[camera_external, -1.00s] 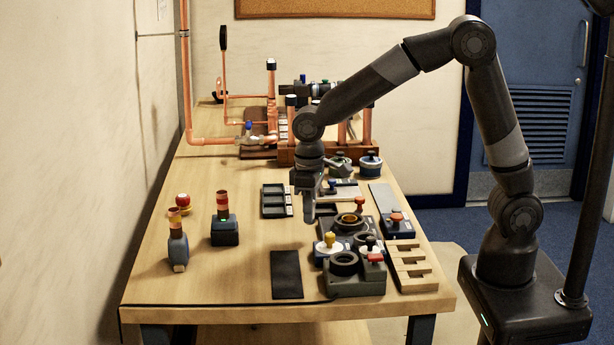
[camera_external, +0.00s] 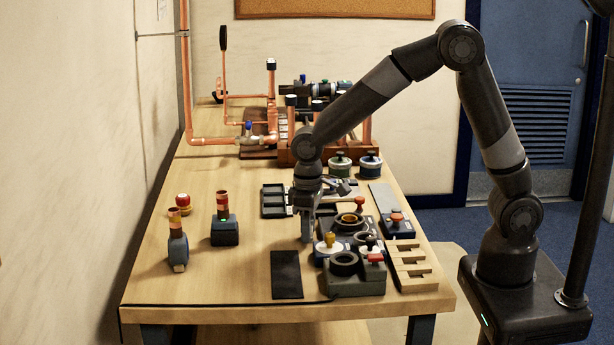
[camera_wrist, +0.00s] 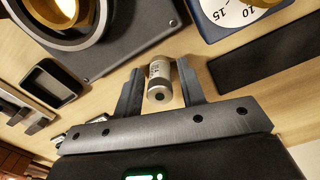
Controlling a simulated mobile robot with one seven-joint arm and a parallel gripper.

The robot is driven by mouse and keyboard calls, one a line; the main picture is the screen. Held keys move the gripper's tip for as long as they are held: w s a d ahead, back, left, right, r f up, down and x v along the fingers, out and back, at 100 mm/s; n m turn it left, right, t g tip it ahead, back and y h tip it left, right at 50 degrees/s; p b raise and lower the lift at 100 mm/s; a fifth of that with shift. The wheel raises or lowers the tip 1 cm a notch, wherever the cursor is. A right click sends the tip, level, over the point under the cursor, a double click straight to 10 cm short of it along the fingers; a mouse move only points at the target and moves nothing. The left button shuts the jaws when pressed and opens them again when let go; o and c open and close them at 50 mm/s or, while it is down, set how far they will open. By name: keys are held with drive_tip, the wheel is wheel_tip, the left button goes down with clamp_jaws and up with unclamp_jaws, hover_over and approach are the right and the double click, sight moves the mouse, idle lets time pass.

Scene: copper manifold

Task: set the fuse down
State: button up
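The fuse is a small grey cylinder (camera_wrist: 159,82) with dark print on its side and a dark spot on its near end. In the wrist view it sits between my two fingertips, with a narrow gap showing beside it. My gripper (camera_wrist: 160,88) looks open around the fuse. In the external view my gripper (camera_external: 307,236) points down, low over the wooden table, left of the grey fixture with rings (camera_external: 350,222). The fuse cannot be made out there. Contact between fuse and table is hard to tell.
A dark flat mat (camera_external: 286,274) lies in front of my gripper. A dark compartment tray (camera_external: 273,201) is behind it, to the left. A dial with a yellow knob (camera_external: 328,245) is close on the right. Bare wood lies left of my gripper.

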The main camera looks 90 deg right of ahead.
drive_tip(key=shift+o, duration=0.5)
drive_tip(key=shift+r, duration=0.1)
wheel_tip(320, 180, up, 11)
drive_tip(key=shift+r, duration=0.15)
drive_tip(key=s+a+r+n+t, duration=0.1)
drive_tip(key=s+a+r, duration=0.1)
drive_tip(key=s+r, duration=0.3)
drive_tip(key=s+a+r+n+t, duration=0.1)
drive_tip(key=s+a+r+t, duration=0.15)
drive_tip(key=s, duration=0.45)
drive_tip(key=s+a+n+t, duration=0.1)
drive_tip(key=s+a+t, duration=0.1)
drive_tip(key=s, duration=1)
drive_tip(key=shift+s+a+f, duration=0.25)
drive_tip(key=shift+s+a, duration=0.1)
drive_tip(key=shift+a, duration=0.35)
drive_tip(key=shift+o, duration=0.5)
drive_tip(key=shift+s+f, duration=0.1)
drive_tip(key=shift+s, duration=0.15)
drive_tip(key=shift+w, duration=0.1)
